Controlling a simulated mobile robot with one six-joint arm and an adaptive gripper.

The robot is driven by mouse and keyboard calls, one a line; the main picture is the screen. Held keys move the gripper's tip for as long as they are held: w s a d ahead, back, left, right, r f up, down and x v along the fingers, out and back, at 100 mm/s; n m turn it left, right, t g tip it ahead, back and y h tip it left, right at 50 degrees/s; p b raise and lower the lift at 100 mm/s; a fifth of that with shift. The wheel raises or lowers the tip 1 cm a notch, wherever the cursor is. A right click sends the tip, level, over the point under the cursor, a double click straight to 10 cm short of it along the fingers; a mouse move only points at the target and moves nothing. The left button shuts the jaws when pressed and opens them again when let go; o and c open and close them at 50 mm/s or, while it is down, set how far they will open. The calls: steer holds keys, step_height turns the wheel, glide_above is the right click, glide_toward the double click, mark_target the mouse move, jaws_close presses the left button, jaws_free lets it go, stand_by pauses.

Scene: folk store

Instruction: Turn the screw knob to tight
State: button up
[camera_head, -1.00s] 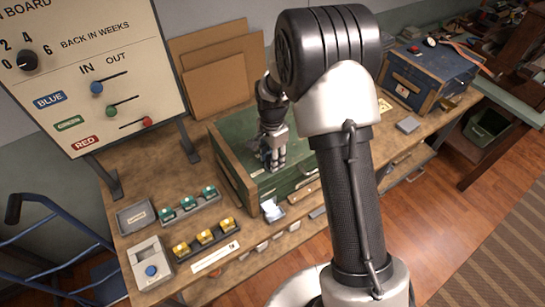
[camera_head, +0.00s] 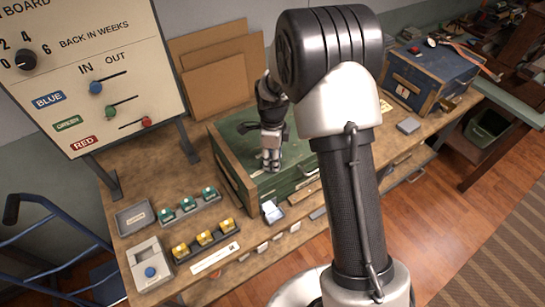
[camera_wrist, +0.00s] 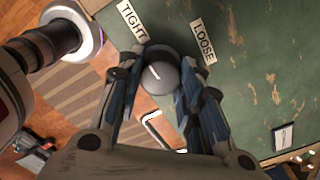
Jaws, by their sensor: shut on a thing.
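The screw knob (camera_wrist: 162,76) is a round grey knob with a short white mark, on the green top of a chest (camera_wrist: 245,55). A TIGHT label (camera_wrist: 132,22) lies to its upper left and a LOOSE label (camera_wrist: 203,41) to its upper right. The white mark slants towards the TIGHT side. My gripper (camera_head: 270,165) points down at the green chest (camera_head: 236,137) in the head view. In the wrist view its two fingers are shut on the knob, one on each side. The fingers hide the knob in the head view.
A board with sliders (camera_head: 95,70) stands at the left of the wooden bench. Trays with green blocks (camera_head: 188,212) and yellow blocks (camera_head: 206,252) lie in front of it. A blue chest (camera_head: 430,78) stands at the right. Cardboard sheets (camera_head: 222,95) lean behind.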

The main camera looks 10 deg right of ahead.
steer(key=shift+m, duration=0.4)
steer(key=o, duration=1.1)
steer(key=shift+r, duration=0.1)
step_height(320, 180, up, 12)
steer(key=shift+f, duration=0.1)
stand_by(0.4)
steer(key=s+r+n+t+b, duration=0.2)
steer(key=s+r+n+b, duration=0.15)
steer(key=s+n, duration=0.55)
steer(key=s+r+n+t+b, duration=0.1)
steer(key=s+r+n+b, duration=0.2)
steer(key=s+r+n, duration=0.5)
steer(key=s+f+n+b, duration=0.1)
steer(key=s+f+n, duration=0.1)
steer(key=s, duration=0.1)
steer(key=s+f+n+t, duration=0.1)
steer(key=s+f+n, duration=0.1)
steer(key=s, duration=0.2)
steer(key=s+f+n+b, duration=0.1)
steer(key=s+f+n, duration=0.1)
steer(key=s+f, duration=0.1)
steer(key=shift+s+n+t+b, duration=0.3)
steer(key=shift+s+b, duration=0.05)
steer(key=shift+s, duration=0.3)
